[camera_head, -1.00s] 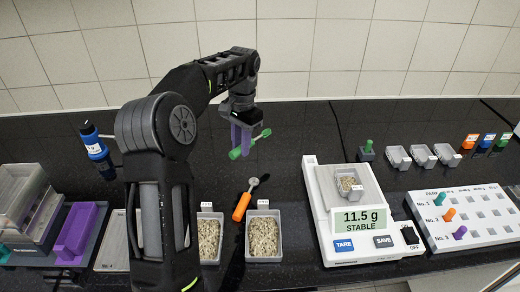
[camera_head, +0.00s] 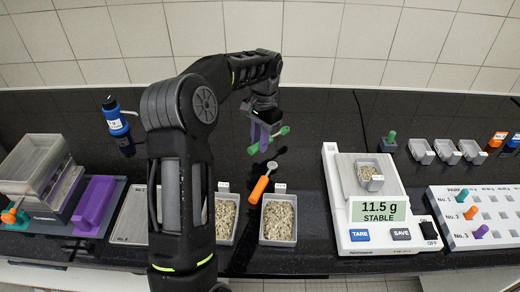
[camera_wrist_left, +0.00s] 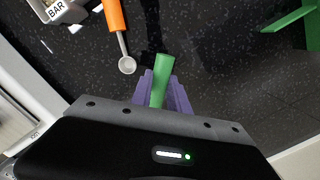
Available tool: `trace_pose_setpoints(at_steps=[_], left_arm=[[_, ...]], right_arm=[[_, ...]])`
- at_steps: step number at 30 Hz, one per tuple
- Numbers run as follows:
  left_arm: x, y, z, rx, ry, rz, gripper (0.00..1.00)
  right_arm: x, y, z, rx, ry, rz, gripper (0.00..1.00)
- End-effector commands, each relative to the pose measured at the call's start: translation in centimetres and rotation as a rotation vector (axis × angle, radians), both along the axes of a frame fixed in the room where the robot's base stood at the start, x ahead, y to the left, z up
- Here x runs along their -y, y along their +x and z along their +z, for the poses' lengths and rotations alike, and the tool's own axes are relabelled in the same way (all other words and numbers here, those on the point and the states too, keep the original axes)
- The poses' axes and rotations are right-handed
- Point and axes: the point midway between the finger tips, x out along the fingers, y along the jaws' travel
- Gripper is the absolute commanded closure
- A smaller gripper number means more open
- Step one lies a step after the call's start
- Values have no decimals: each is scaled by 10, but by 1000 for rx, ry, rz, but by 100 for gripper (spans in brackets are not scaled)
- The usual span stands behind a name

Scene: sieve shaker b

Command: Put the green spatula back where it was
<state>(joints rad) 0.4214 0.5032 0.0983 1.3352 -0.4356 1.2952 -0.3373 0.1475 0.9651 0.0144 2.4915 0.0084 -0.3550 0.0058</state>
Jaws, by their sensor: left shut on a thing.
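My left gripper (camera_head: 263,140) is shut on the green spatula (camera_head: 254,148) and holds it above the black bench, beyond the orange-handled scoop. One green end shows on each side of the purple fingers in the head view. In the left wrist view the green spatula (camera_wrist_left: 161,78) stands up between the purple fingers (camera_wrist_left: 163,100). The middle of the spatula is hidden by the fingers. My right gripper is not in view.
The orange-handled scoop (camera_head: 260,187) lies just in front of the gripper. A scale (camera_head: 360,238) reading 11.5 g and a peg board (camera_head: 480,240) stand right. A purple block (camera_head: 95,203) is left. A small green-topped holder (camera_head: 389,142) stands farther back.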

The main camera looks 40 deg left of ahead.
Motion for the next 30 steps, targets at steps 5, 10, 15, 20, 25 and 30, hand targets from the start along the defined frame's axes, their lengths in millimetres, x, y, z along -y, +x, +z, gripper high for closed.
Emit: trace_pose_setpoints(at_steps=[5,10,15,20,25,30], left_arm=[[0,0,-1,0,0,0,100],[0,-1,-17,-2,-2,-1,100],[0,0,-36,0,-1,0,100],[0,0,-37,2,0,0,100],[0,0,-40,1,0,0,100],[0,0,-40,1,-1,0,70]], right_arm=[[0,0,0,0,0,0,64],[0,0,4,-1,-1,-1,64],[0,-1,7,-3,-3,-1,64],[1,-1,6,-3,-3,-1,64],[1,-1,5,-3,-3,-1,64],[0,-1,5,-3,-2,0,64]])
